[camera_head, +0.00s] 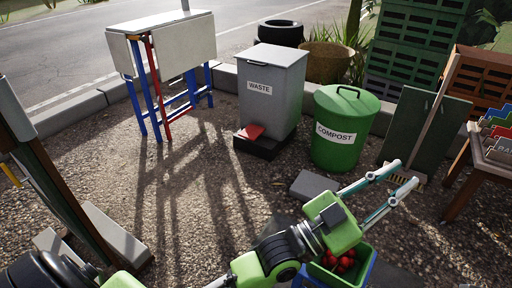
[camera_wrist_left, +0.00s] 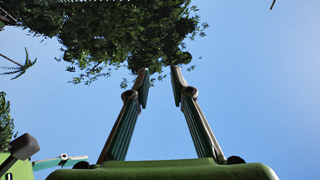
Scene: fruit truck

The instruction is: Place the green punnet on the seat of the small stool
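A green punnet (camera_head: 318,271) filled with red fruit shows at the bottom of the head view, below my left gripper's body, which hides part of it.
A grey waste bin (camera_head: 270,98) and a green compost bin (camera_head: 342,145) stand behind. A grey block (camera_head: 311,186) lies on the gravel. A white-topped folding table (camera_head: 172,50) stands at the back left. A wooden display table (camera_head: 462,195) is at the right. Gravel is open at the centre left.

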